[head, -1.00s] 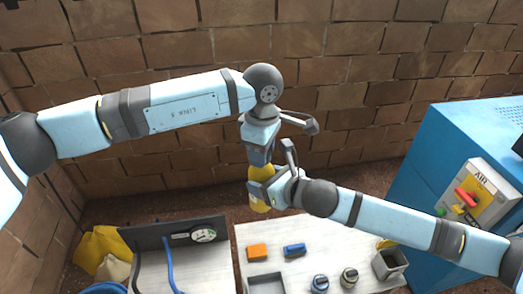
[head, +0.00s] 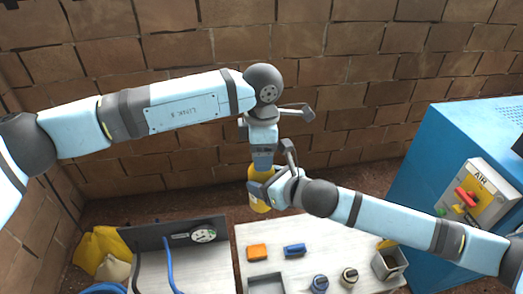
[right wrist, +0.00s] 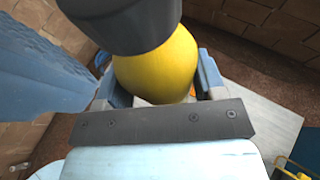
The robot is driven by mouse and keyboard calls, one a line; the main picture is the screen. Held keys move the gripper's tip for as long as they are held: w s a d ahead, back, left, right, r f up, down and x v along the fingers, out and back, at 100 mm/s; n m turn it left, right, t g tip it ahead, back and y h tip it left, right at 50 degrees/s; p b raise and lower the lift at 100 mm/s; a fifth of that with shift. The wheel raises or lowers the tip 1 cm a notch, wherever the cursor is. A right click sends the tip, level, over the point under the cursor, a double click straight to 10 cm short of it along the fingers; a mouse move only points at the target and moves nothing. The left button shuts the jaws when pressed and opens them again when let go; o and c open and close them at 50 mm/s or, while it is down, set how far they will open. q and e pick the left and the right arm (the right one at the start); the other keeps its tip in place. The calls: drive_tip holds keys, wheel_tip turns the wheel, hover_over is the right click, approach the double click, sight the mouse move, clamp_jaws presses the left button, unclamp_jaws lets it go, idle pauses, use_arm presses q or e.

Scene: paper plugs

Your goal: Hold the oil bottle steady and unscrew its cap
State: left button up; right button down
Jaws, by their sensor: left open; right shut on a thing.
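The yellow oil bottle (head: 259,202) is held upright off the bench in the head view. My right gripper (head: 270,182) is shut around its body. In the right wrist view the yellow bottle (right wrist: 158,68) sits between the right fingers, with a large dark grey cap (right wrist: 120,22) on top. My left gripper (head: 262,165) is open and points down just above the bottle, hiding the cap in the head view. A blue ribbed surface, apparently a left finger (right wrist: 45,75), shows close beside the cap. I cannot tell whether it touches the cap.
The pale bench (head: 330,255) below carries an orange block (head: 257,251), a blue block (head: 295,250), small jars (head: 320,283) and an open grey box (head: 390,263). A blue cabinet (head: 430,150) stands at the right. A brick wall (head: 350,80) is behind.

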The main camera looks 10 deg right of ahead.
use_arm(q)
drive_tip(key=shift+r, duration=0.1)
wheel_tip(320, 180, up, 4)
drive_tip(key=shift+r, duration=0.2)
wheel_tip(320, 180, up, 2)
drive_tip(key=m, duration=0.4)
drive_tip(key=shift+w+m, duration=0.1)
drive_tip(key=shift+m, duration=0.2)
drive_tip(key=r+m, duration=0.1)
drive_tip(key=m, duration=0.2)
drive_tip(key=shift+r, duration=0.1)
wheel_tip(320, 180, down, 8)
drive_tip(key=shift+r, duration=0.1)
drive_tip(key=shift+c, duration=0.3)
